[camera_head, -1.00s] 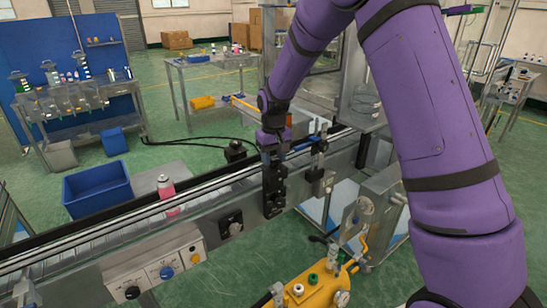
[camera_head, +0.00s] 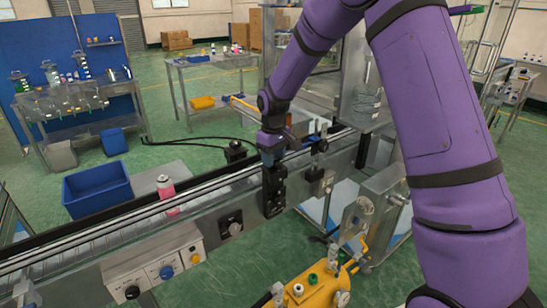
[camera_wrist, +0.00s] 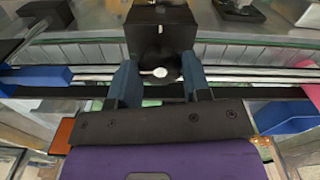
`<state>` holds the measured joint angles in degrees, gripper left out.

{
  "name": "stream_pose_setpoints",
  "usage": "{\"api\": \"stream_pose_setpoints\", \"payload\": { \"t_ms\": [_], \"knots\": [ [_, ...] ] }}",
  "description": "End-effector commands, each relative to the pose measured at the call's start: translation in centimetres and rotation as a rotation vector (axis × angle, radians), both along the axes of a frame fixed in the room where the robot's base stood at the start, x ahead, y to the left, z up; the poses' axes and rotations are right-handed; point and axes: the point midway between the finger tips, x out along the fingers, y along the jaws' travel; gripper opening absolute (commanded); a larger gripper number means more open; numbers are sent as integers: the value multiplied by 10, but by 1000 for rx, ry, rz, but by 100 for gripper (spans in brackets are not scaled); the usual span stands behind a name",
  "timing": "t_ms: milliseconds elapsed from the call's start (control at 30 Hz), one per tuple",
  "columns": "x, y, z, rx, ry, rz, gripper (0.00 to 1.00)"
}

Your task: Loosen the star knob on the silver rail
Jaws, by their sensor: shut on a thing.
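The star knob (camera_wrist: 158,60) is a dark piece under a black block (camera_wrist: 160,30) in the wrist view, and its lobes are mostly hidden. My gripper (camera_wrist: 159,76) has one dark finger on each side of it and is shut on it. The silver rail (camera_wrist: 80,76) runs across behind the fingers. In the head view my gripper (camera_head: 271,152) is at the top of a black block (camera_head: 274,190) on the conveyor's side; the fingers and knob are too small to make out there.
A pink and white can (camera_head: 166,192) stands on the conveyor (camera_head: 110,222) to the left. A control box (camera_head: 155,270) and yellow unit (camera_head: 318,285) are in front.

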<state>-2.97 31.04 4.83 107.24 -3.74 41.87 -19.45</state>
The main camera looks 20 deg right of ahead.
Motion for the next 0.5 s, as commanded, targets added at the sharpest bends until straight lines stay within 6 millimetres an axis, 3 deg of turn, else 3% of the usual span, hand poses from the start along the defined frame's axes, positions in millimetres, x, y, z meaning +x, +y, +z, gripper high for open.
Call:
{"api": "stream_pose_setpoints", "payload": {
  "t_ms": [133,167,267,500],
  "knots": [
    [0,0,0,0,-1,-1,20],
    [0,0,0,0,-1,-1,46],
    [0,0,0,0,-1,-1,69],
    [0,0,0,0,0,-1,70]
  ]
}}
